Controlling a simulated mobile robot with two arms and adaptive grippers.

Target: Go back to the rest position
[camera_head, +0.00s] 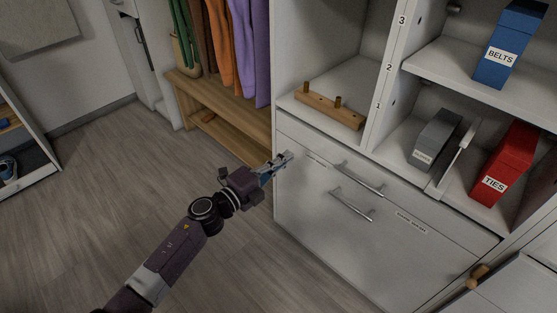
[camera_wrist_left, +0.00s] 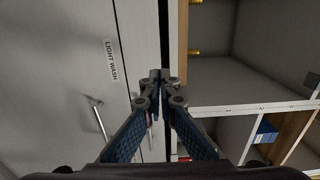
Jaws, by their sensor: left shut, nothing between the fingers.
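My left gripper (camera_head: 277,165) comes in from the left in the head view, in front of the left edge of the white drawer cabinet (camera_head: 300,220). It is shut and empty. In the left wrist view its fingertips (camera_wrist_left: 160,76) meet, with the drawer front labelled LIGHT WASH (camera_wrist_left: 70,70) to the left of them. I cannot tell whether the fingers touch the cabinet. My right gripper is not in view.
Two bar handles (camera_head: 358,178) stick out from the closed drawer fronts. A wooden peg board (camera_head: 330,108) lies in the cubby above. A red TIES box (camera_head: 505,165), a grey box (camera_head: 434,140) and a blue BELTS box (camera_head: 510,45) stand at right. The floor (camera_head: 110,190) at left is clear.

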